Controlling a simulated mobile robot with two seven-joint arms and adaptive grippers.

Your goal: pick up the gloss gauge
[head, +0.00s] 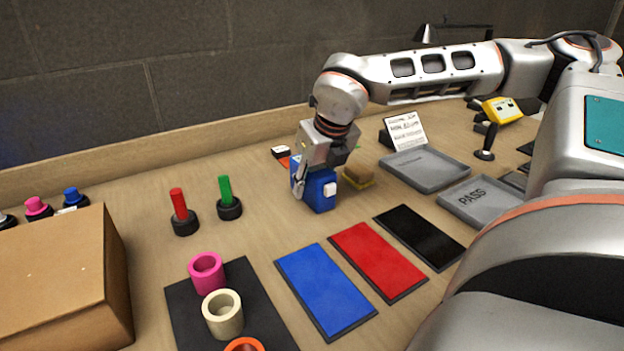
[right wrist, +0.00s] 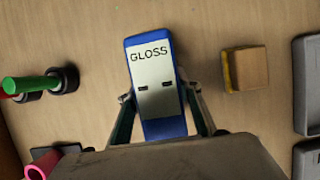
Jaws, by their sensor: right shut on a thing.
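In the right wrist view the gauge (right wrist: 152,78) shows a pale top plate lettered GLOSS and two dark slots. My right gripper (head: 313,182) comes down over the gauge from above, its fingers on either side of it. In the right wrist view the right gripper (right wrist: 163,112) is shut on the gauge's sides. The frames do not clearly show whether the gauge's underside touches the table. My left gripper is not in view.
A sponge-like block (head: 357,177) stands right of the gauge. Red (head: 179,204) and green (head: 225,190) pegs stand left. Blue (head: 325,288), red (head: 377,260) and black (head: 420,236) panels lie in front. Grey trays (head: 425,167) are at right, a cardboard box (head: 60,270) at left.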

